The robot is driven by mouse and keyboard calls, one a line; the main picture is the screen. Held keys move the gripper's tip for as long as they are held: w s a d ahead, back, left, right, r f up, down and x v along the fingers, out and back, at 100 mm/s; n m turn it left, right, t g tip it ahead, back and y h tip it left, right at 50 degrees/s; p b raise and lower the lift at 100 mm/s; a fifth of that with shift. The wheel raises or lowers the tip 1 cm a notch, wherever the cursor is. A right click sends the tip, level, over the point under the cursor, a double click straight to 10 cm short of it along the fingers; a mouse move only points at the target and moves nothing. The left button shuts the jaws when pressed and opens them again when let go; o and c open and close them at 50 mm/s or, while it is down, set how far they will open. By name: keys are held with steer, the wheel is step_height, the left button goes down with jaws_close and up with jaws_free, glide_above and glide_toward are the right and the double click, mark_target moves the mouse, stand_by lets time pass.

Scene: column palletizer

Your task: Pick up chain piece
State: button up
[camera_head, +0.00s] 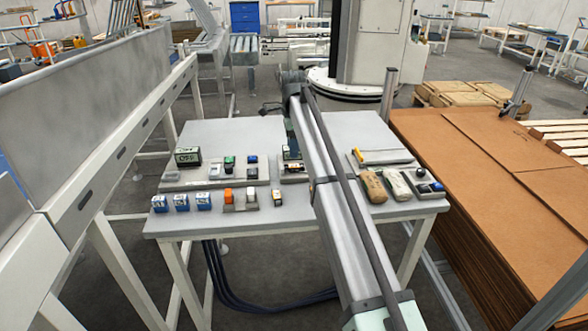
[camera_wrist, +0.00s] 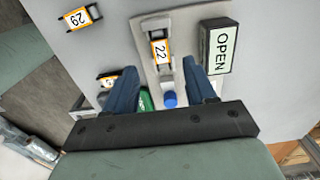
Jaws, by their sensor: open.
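In the head view, my gripper (camera_head: 291,148) is over the table's middle, partly covered by my arm.
An OPEN sign (camera_wrist: 221,50) stands close to the right finger. A blue round part (camera_wrist: 170,99) lies between the fingers. On the table (camera_head: 225,130), small blue boxes (camera_head: 181,202) sit front left and pouches (camera_head: 375,187) right. The table's back is clear.

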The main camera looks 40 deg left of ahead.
mark_target(294, 165)
steer(key=shift+w+d+f, duration=0.1)
steer(key=shift+f, duration=1.65)
steer(key=shift+w+f, duration=0.1)
steer(key=shift+f, duration=1.6)
jaws_close()
